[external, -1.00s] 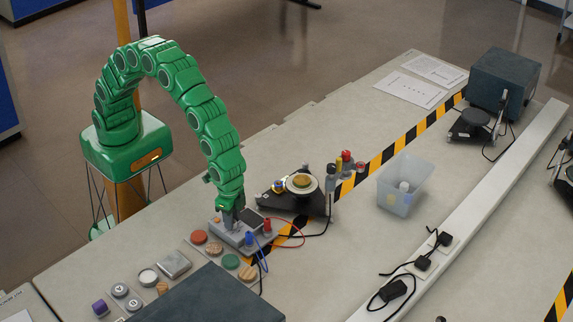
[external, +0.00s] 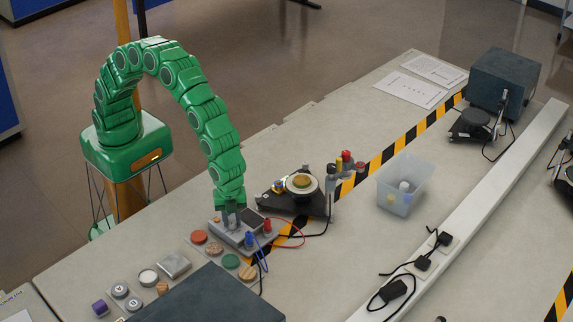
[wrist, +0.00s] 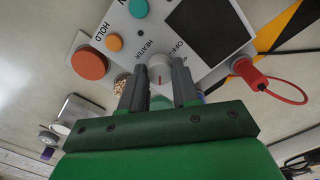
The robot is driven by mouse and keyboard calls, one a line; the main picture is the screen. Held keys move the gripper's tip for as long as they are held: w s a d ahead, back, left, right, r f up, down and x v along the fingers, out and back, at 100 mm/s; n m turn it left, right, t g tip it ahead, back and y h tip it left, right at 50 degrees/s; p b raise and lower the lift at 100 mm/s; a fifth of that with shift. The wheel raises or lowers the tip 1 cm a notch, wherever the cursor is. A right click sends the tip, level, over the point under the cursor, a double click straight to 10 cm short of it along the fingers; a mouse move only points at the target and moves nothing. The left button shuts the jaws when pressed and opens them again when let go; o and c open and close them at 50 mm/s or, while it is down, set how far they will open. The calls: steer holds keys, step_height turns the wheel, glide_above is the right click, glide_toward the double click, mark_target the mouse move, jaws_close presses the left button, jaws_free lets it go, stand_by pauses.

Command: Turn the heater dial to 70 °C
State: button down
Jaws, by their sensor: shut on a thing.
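The heater control box (external: 232,236) is a grey unit on the table, below the end of my arm. In the wrist view its pale panel (wrist: 145,45) carries the words HEATER, OFF and HOLD, a teal button, an orange button and a dark screen (wrist: 210,28). The heater dial (wrist: 160,69) is a pale round knob with a red mark. My gripper (wrist: 159,80) has one dark finger on each side of the dial and is shut on it. In the external view my gripper (external: 234,217) points down at the box. I cannot read the temperature scale or the setting.
Red and blue plugs with cables (external: 290,225) stand at the box's right side. A black hotplate stand (external: 290,203) is behind it. Several coloured discs (external: 199,237) lie to the left, and a dark slab (external: 210,297) is in front. A clear bin (external: 400,190) stands to the right.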

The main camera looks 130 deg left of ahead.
mark_target(232, 221)
steer(key=m, duration=0.7)
stand_by(0.5)
steer(key=c, duration=0.8)
jaws_free()
steer(key=shift+r, duration=3.9)
